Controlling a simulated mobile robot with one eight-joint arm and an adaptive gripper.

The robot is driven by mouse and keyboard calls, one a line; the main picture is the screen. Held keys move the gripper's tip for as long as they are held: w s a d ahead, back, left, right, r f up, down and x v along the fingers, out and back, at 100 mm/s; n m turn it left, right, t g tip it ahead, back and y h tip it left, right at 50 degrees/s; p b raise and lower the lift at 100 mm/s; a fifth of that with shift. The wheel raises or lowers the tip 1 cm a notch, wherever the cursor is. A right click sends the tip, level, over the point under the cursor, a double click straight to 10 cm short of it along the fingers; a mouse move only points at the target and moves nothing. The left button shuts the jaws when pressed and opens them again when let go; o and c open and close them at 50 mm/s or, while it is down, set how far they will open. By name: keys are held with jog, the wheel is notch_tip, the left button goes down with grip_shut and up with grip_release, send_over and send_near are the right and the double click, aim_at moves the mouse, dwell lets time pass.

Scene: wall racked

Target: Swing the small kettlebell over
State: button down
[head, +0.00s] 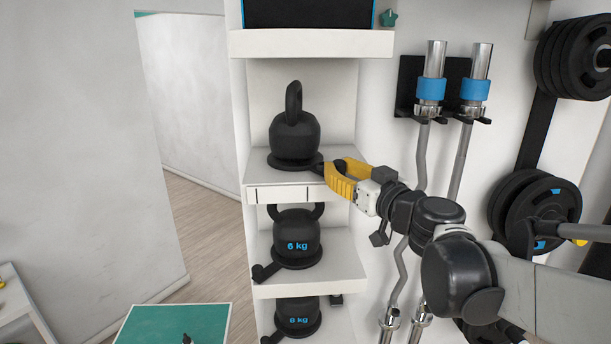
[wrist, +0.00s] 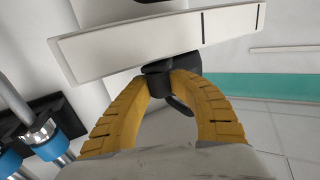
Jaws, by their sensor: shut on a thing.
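A black kettlebell (head: 295,135) stands upright on the top open shelf, on a round black base (head: 290,163). No weight label shows on it. A black lever sticks out from the right side of that base, over the shelf's front edge. My gripper (head: 330,172) has its yellow fingers closed around this lever, at the shelf's right front corner. In the wrist view the black lever (wrist: 160,82) sits between the yellow fingertips (wrist: 167,78), below the white shelf edge. The fingers hide part of the lever.
A 6 kg kettlebell (head: 297,238) and an 8 kg kettlebell (head: 298,316) stand on the shelves below, their base levers pointing left. Blue-collared bars (head: 430,90) and weight plates (head: 540,205) hang to the right. Open floor and a green-topped surface (head: 170,325) lie left.

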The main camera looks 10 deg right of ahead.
aim_at(349, 177)
jog(key=shift+w+d+n+y, duration=0.4)
jog(key=shift+w+d+y, duration=0.15)
jog(key=shift+d, duration=0.2)
jog(key=shift+w+d+b, duration=0.25)
jog(key=shift+w+b, duration=0.1)
jog(key=shift+b, duration=0.1)
jog(key=shift+w+d+r, duration=0.1)
jog(key=c, duration=1.3)
grip_release()
jog(key=shift+c, duration=0.2)
jog(key=shift+o, duration=0.8)
jog(key=shift+w+d, duration=0.1)
jog(key=shift+d, duration=0.15)
jog(key=shift+a, duration=0.15)
jog(key=shift+s, duration=0.3)
jog(key=v, duration=1.1)
jog(key=shift+s+d, duration=0.25)
jog(key=shift+d, duration=0.1)
jog(key=shift+w+r, duration=0.1)
